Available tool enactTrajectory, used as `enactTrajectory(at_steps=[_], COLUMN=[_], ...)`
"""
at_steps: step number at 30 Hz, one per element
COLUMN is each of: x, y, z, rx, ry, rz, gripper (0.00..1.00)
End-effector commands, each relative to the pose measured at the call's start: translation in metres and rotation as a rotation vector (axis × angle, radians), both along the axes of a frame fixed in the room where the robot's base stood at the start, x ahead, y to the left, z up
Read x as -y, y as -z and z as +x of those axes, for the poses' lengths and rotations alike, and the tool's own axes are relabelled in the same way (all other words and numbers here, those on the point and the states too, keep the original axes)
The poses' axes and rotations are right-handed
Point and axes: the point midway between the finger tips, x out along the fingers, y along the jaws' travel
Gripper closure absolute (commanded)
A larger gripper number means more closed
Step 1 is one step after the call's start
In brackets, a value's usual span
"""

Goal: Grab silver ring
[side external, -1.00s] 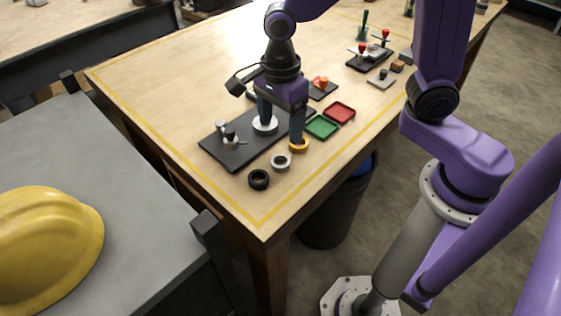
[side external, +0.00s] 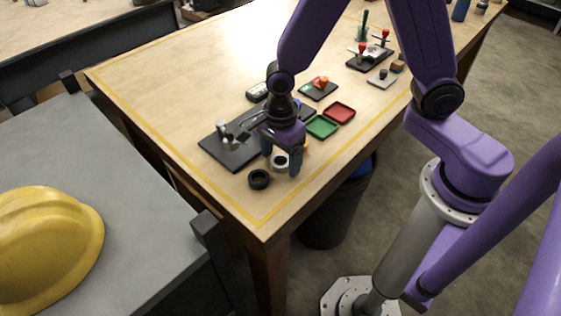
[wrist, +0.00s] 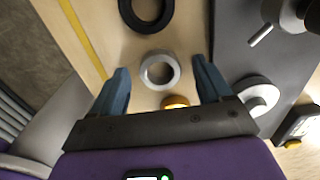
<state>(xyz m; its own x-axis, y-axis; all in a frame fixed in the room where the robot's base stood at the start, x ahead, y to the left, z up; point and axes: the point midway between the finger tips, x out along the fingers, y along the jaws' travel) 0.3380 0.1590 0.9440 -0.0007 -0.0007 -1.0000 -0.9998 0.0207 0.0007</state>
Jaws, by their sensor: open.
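The silver ring (side external: 281,162) lies flat on the wooden table, between the black ring and the orange ring. In the wrist view the silver ring (wrist: 159,70) shows whole, ahead of and between my two fingertips. My gripper (side external: 281,165) is open, with one finger on each side of the silver ring in the side view. It also shows in the wrist view (wrist: 160,75), with nothing between the fingers. I cannot tell how far above the table the fingertips are.
A black ring (side external: 259,179) lies at the front, and an orange ring (wrist: 175,102) is partly hidden by my gripper. A dark base plate (side external: 227,154) with a clamp lies to the left. Green (side external: 322,127) and red (side external: 340,112) trays stand to the right.

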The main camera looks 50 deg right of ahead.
Motion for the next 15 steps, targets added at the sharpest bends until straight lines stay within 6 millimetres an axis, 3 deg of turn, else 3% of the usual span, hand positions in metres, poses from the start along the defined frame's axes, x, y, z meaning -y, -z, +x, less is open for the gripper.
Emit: enactTrajectory(at_steps=[7,8,13,15], x=[-0.0001,-0.0001,-0.0001,-0.0002], y=[0.0011,0.001,0.0009,0.0008], z=[0.0003,0.0002,0.0002,0.0002], rx=[0.001,0.001,0.001,0.001], ry=[0.001,0.001,0.0,0.0], rz=[0.001,0.001,0.001,0.001], gripper=[0.22,0.28,0.84,0.85])
